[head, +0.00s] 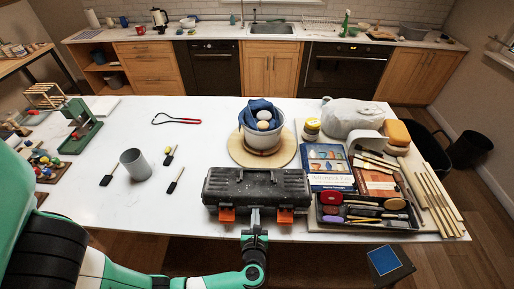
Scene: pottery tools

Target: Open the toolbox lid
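The black toolbox (222,188) lies near the front edge of the white table, with its lid down. It has a handle on top and two orange latches, one at left (227,214) and one at right (286,215), on its front side. My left gripper (255,212) is at the middle of the toolbox's front side, between the two latches. Its fingertips are small and close against the dark box, so I cannot tell whether they are open, shut or touching it. My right gripper is not in view.
A bowl with blue cloth (261,132) stands on a round wooden board (233,150) behind the toolbox. A tool tray (326,222) and books (328,164) lie close on the right. A grey cup (136,164) and brushes lie left. The tabletop between cup and toolbox is mostly clear.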

